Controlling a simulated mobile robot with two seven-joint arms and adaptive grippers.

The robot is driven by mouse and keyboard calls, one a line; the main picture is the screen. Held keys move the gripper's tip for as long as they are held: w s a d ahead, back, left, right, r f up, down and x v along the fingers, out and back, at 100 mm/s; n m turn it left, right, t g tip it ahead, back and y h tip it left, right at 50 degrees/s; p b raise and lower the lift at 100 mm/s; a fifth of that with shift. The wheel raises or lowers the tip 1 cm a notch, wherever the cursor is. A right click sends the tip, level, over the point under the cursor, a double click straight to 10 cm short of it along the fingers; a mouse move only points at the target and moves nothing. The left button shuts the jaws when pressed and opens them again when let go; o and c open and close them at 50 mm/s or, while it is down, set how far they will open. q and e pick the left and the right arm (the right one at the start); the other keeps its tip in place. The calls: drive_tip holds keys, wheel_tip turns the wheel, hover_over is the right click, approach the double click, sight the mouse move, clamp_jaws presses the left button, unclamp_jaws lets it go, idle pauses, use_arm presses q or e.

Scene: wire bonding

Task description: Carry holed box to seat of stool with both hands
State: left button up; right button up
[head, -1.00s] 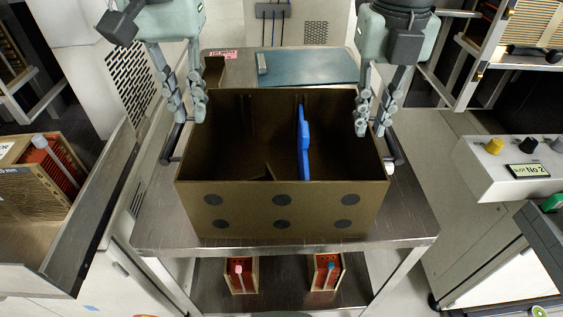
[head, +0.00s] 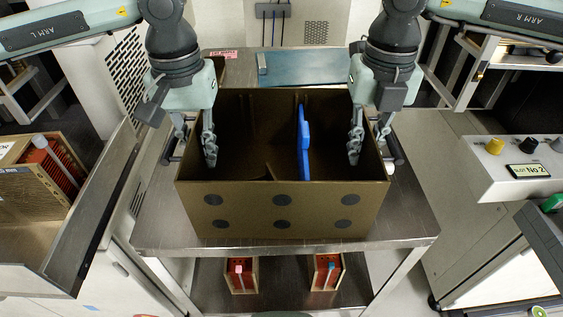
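The holed box (head: 236,209), a brown open-topped box with dark round spots on its front wall, stands on the top of a metal cart (head: 400,232). A blue upright piece (head: 304,143) is inside it. My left gripper (head: 195,147) is at the box's left wall, one finger inside and the other outside, with the fingers apart. My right gripper (head: 368,146) straddles the right wall in the same way, also with fingers apart. Whether any finger touches a wall is unclear. The stool is not clearly visible; a grey-green rounded sliver (head: 283,314) shows at the bottom edge.
A blue-green mat (head: 310,67) lies behind the box. Two small bins (head: 241,274) (head: 327,272) sit on the cart's lower shelf. A wooden-sided rack (head: 35,190) is at left, and a knobbed control box (head: 515,170) is at right. Bare cart top shows in front of the box.

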sight(194, 127)
use_arm(q)
clamp_jaws()
use_arm(e)
clamp_jaws()
use_arm(q)
drive_tip(key=shift+w+r, duration=0.1)
drive_tip(key=shift+r, duration=0.05)
use_arm(e)
drive_tip(key=shift+w+r, duration=0.1)
drive_tip(key=shift+r, duration=0.05)
